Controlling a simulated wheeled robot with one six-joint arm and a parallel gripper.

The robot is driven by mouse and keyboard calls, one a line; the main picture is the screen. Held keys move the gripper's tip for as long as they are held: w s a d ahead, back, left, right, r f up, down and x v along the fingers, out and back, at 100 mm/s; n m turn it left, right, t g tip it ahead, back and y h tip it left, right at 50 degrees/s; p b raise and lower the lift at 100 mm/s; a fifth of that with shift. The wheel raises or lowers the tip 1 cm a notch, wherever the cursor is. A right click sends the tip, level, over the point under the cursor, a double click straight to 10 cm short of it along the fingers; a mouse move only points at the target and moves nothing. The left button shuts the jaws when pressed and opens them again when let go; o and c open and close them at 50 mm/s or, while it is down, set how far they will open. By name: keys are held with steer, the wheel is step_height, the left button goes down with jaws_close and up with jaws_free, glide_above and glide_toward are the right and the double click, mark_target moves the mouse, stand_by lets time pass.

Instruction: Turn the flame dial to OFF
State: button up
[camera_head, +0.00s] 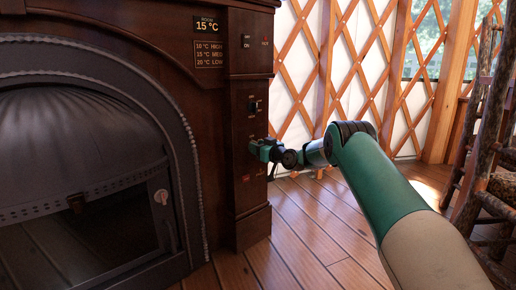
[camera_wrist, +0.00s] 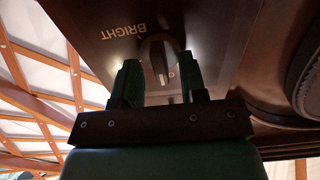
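A round dark dial (camera_wrist: 160,60) with a raised grip bar sits on the wooden panel in the wrist view. The word BRIGHT shows upside down to its left, and a small partly hidden mark lies by its lower right. My gripper (camera_wrist: 160,78) is open, with one finger on each side of the dial. A gap shows between the fingers and the grip bar; contact with the dial's rim cannot be told. In the head view, my gripper (camera_head: 264,150) is at the control column (camera_head: 245,205) and hides this dial. No OFF label is readable at it.
Another knob (camera_head: 254,106) is higher on the column, below a switch plate (camera_head: 247,41). A red-marked control (camera_head: 246,179) is below my gripper. A temperature display (camera_head: 208,26) reads 15 °C. A log chair (camera_head: 490,170) stands right.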

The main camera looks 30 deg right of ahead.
steer(key=s+d+p, duration=0.3)
steer(key=s+p, duration=0.3)
steer(key=s, duration=1.1)
steer(key=shift+d, duration=0.15)
